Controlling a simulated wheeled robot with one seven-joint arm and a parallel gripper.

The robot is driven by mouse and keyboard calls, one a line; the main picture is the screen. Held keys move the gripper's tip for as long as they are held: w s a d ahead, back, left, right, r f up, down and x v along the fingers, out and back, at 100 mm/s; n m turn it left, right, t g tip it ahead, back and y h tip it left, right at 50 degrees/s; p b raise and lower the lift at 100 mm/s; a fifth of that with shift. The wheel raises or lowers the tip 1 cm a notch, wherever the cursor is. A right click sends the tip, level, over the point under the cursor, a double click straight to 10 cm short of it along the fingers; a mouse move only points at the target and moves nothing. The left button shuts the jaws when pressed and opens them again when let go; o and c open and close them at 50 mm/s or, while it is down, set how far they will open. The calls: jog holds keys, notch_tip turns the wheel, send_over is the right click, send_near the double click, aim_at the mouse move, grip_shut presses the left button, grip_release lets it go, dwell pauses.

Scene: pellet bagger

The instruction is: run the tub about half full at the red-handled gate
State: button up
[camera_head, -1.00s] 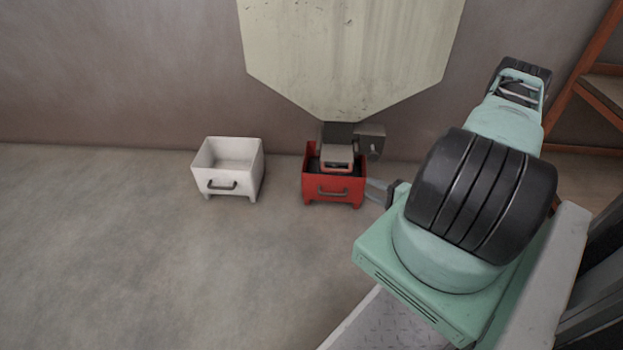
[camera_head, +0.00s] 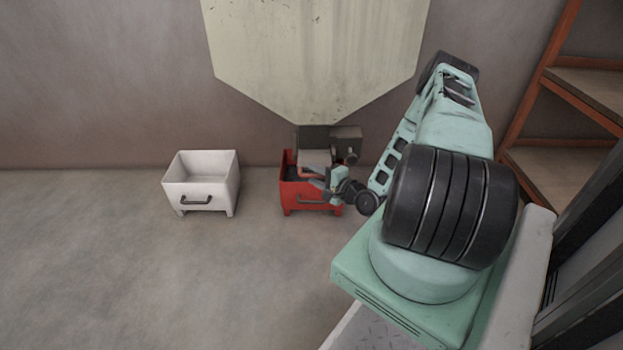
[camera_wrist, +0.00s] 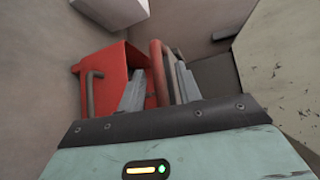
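A red tub (camera_head: 311,197) stands on the floor under the hopper's gate, its handle to the front; it also shows in the wrist view (camera_wrist: 113,75). The gate (camera_head: 315,158) is a grey box under the hopper, with a red handle (camera_wrist: 158,70) at its front. My gripper (camera_head: 318,178) is at the gate's front, above the red tub. In the wrist view its two grey fingers (camera_wrist: 160,84) stand apart, with the red handle between them; contact is not clear. The tub's inside is mostly hidden, so its fill cannot be told.
The pale hopper (camera_head: 318,60) hangs over the gate against the wall. A white tub (camera_head: 203,185), seemingly empty, stands left of the red one. An orange shelf rack (camera_head: 545,95) is at right. The floor at left and front is clear.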

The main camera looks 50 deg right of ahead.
aim_at(311, 161)
jog(key=shift+w+d+f, duration=0.1)
jog(key=shift+w+f, duration=0.05)
jog(key=shift+w, duration=1)
grip_shut()
jog(key=shift+w+d+f+b, duration=0.1)
jog(key=shift+w+d+b, duration=0.1)
jog(key=shift+w+d, duration=0.95)
jog(key=shift+w+d+b, duration=0.15)
jog(key=shift+w+d, duration=0.65)
jog(key=shift+d, duration=0.5)
grip_release()
jog(key=shift+w, duration=0.1)
jog(key=shift+s, duration=0.3)
jog(key=s+r+p, duration=0.1)
jog(key=s+p, duration=0.2)
jog(key=s, duration=0.5)
jog(key=s+a+r+p, duration=0.1)
jog(key=s+p, duration=0.2)
jog(key=s, duration=0.5)
jog(key=shift+s+r, duration=0.3)
jog(key=shift+r, duration=0.05)
